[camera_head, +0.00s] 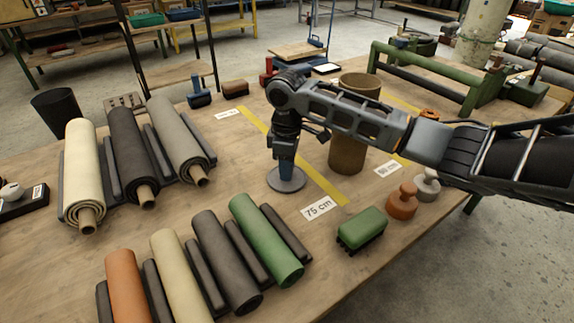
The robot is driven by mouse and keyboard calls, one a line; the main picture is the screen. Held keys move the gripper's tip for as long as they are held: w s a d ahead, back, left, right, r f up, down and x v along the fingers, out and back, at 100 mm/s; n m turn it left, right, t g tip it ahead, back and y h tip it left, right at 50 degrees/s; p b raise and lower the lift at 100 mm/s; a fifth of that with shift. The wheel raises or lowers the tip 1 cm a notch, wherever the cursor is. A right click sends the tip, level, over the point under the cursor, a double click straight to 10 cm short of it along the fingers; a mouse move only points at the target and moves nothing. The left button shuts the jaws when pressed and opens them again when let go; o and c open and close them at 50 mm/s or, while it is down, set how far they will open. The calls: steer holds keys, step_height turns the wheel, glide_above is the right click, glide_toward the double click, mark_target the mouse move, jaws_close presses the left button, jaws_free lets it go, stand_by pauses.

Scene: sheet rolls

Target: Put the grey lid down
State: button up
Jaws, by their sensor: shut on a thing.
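The grey lid (287,181) is a flat round disc, level, left of the yellow strip on the wooden table (235,185). My gripper (286,166) points straight down and is shut on the lid from above. The gripper hides the middle of the lid and whatever part it grips. I cannot tell whether the lid touches the tabletop or hangs just above it. A tall brown cylinder (346,155) stands upright behind and right of the gripper, partly hidden by my arm.
Rolled sheets in cradles lie at the left (128,150) and front (262,238). A green brush (362,228), an orange knobbed weight (402,202) and a grey one (427,185) stand at the right. A 75 cm label (319,207) lies near the lid. Bare tabletop lies left of the lid.

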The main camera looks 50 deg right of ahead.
steer(key=o, duration=1)
steer(key=shift+f, duration=0.1)
steer(key=shift+o, duration=0.2)
step_height(320, 180, up, 12)
steer(key=shift+r, duration=0.2)
stand_by(0.3)
